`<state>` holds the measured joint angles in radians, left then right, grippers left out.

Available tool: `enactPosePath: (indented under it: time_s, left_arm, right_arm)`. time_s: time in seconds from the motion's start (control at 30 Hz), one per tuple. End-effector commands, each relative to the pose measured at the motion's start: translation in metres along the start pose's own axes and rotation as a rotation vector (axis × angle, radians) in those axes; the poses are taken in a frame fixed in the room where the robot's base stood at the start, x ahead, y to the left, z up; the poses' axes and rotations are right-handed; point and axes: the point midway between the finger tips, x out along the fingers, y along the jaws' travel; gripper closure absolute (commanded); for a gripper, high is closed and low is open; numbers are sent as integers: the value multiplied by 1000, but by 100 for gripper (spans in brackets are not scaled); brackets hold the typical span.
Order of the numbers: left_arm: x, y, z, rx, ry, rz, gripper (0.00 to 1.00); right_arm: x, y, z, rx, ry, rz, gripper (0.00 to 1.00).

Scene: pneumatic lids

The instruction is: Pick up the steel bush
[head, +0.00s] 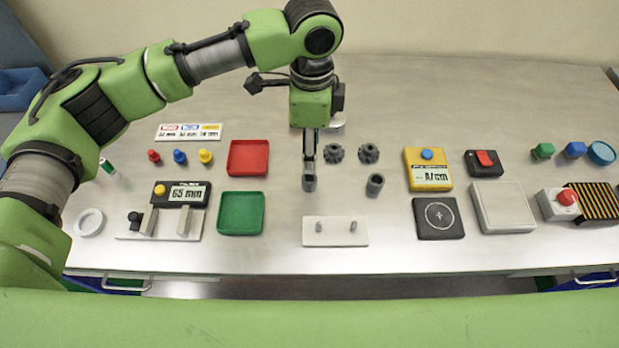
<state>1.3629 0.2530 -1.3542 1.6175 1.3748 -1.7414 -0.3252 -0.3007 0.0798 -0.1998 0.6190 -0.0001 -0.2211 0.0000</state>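A small dark grey steel bush (309,184) stands on the steel table behind the white two-peg plate (335,231). A second, similar grey cylinder (375,187) with a hole in its top stands to its right. I cannot tell from looks which of the two is the steel bush named. My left gripper (309,170) points straight down, its fingertips at the top of the left cylinder. The fingers overlap that cylinder in view, so whether they are closed on it is unclear. My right gripper is not in view.
A red tray (248,158) and a green tray (241,213) are to the left. A yellow device (427,169) and a black round-marked pad (438,218) are to the right.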

Motion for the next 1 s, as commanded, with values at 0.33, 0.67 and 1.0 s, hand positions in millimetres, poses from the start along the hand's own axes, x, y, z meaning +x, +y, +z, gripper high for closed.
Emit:
enactPosePath:
  time_s: [0.33,0.67,1.0]
  left_arm:
    - [51,0,0,0,1,0,55]
    - [88,2,4,0,-2,2,55]
    - [107,2,4,1,0,-1,55]
  right_arm:
    - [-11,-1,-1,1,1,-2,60]
    - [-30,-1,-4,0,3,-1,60]
    - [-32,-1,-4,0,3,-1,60]
